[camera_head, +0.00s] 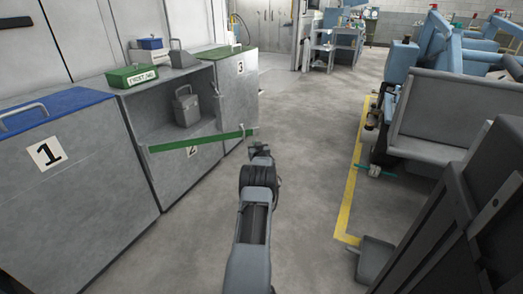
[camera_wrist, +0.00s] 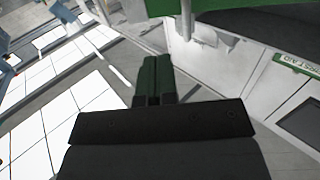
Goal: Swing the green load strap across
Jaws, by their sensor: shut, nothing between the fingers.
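The green load strap (camera_head: 195,142) is a straight bar across the open front of the middle cabinet bay, above the label 2. Its right end has a small grey fitting, close to my gripper (camera_head: 260,149) in the head view. In the wrist view, part of a green bar that looks like the strap (camera_wrist: 165,6) shows at the top edge, with a grey pin beside it. My gripper (camera_wrist: 155,82) is shut there, its two dark green fingers together and empty, below the bar. I cannot tell whether the fingertips touch the strap.
A grey handled weight (camera_head: 186,107) stands inside the bay. A green labelled box (camera_head: 131,76) sits on top. Cabinet 1 (camera_head: 75,150) is at left, cabinet 3 (camera_head: 238,90) beyond. Floor right of my arm is clear up to a yellow line (camera_head: 350,195) and blue-grey machinery.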

